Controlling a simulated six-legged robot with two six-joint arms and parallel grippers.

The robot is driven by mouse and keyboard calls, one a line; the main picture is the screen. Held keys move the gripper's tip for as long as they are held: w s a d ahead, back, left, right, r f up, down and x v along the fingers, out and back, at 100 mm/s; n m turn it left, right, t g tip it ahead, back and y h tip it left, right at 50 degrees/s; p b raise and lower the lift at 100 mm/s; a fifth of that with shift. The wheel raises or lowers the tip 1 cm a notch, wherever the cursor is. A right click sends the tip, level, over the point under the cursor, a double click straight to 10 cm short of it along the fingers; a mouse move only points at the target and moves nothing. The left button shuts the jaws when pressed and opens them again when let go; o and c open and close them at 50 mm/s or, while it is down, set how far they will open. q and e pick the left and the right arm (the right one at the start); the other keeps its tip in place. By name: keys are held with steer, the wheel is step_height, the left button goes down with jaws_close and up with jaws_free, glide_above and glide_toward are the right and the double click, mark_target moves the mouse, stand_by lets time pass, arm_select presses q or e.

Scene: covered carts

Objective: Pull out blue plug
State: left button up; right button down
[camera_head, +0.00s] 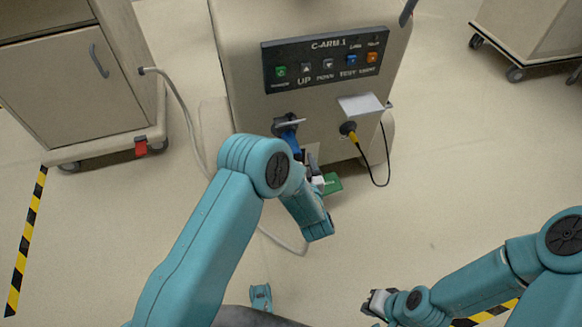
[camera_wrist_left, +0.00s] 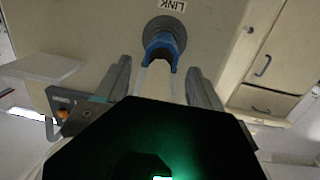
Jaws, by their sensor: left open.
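The blue plug (camera_head: 291,141) sits in a dark round socket on the front of the C-ARM 1 cart, below its button panel. In the left wrist view the blue plug (camera_wrist_left: 165,44) is ahead of my gripper, with a pale cable or stem running back between the fingers. A "LINK" label is beside the socket. My left gripper (camera_wrist_left: 160,70) is open, one finger on each side of the pale stem, its tips just short of the blue part. In the head view my left gripper (camera_head: 311,168) is partly hidden by its arm. My right gripper (camera_head: 376,302) is low at the right, away from the cart.
A yellow-and-black plug (camera_head: 349,131) with a dark cable is to the right, under a pale flap (camera_head: 362,104). The button panel (camera_head: 324,60) is above. A grey cable (camera_head: 187,118) runs from the left cabinet (camera_head: 75,85) down across the floor. A green piece (camera_head: 332,184) shows beside my left gripper.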

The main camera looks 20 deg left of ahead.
arm_select(q)
steer(key=shift+d+f+n+t+y+b, duration=0.1)
steer(key=shift+f+n+t+y+b, duration=0.25)
steer(key=shift+f+y+b, duration=0.5)
arm_select(e)
step_height(320, 180, down, 4)
steer(key=shift+r, duration=0.15)
arm_select(q)
steer(key=shift+w+r, duration=0.15)
steer(key=shift+r, duration=0.05)
arm_select(e)
steer(key=shift+d, duration=0.1)
